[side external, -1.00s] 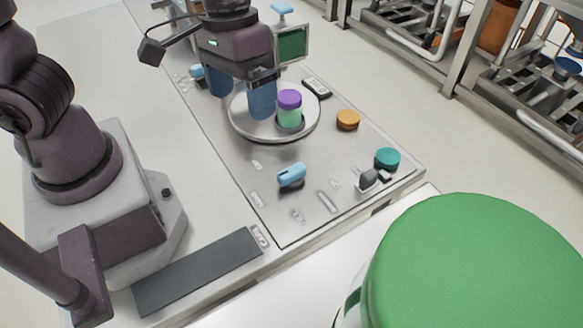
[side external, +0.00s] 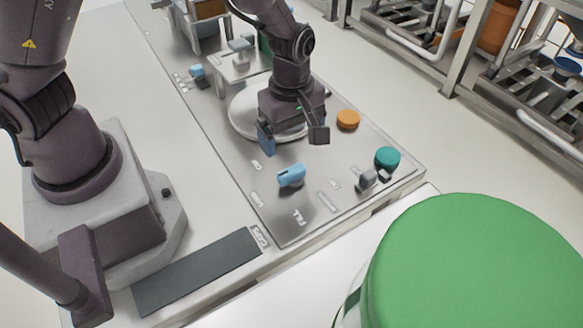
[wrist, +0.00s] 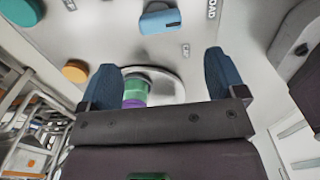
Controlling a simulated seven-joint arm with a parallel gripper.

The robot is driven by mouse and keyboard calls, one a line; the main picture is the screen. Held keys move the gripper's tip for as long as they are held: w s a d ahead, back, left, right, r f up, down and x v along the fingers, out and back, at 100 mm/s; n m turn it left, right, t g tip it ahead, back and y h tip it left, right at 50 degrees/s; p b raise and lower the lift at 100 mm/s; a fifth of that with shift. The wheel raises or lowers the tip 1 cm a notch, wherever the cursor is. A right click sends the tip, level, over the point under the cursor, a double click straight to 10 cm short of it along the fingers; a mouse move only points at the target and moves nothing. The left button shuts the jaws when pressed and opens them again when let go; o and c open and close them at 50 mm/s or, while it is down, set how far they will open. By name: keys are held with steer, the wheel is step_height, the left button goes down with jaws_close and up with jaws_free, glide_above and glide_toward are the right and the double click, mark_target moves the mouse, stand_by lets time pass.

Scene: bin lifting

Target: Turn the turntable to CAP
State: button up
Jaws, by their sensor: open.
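The round pale turntable (side external: 238,112) is set in the grey panel, partly covered by my gripper in the side view. It also shows in the wrist view (wrist: 170,82). A jar with green and purple parts (wrist: 135,92) stands on it, between my fingers in the wrist picture; the side view hides it. My gripper (wrist: 161,80) is open, its two blue fingers apart with nothing visibly held. In the side view my gripper (side external: 272,136) is over the turntable's near side. A light blue handle (side external: 291,175) sits on the panel in front.
An orange knob (side external: 348,119), a teal knob (side external: 387,158) and a small grey lever (side external: 367,179) are at the panel's right. FILL is printed near the front edge. A large green-topped object (side external: 480,265) fills the lower right. A metal frame (side external: 240,62) stands behind the turntable.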

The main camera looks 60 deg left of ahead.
mark_target(291, 170)
step_height(291, 170, down, 10)
steer(key=shift+r, duration=0.1)
steer(key=shift+c, duration=0.2)
steer(key=c, duration=0.9)
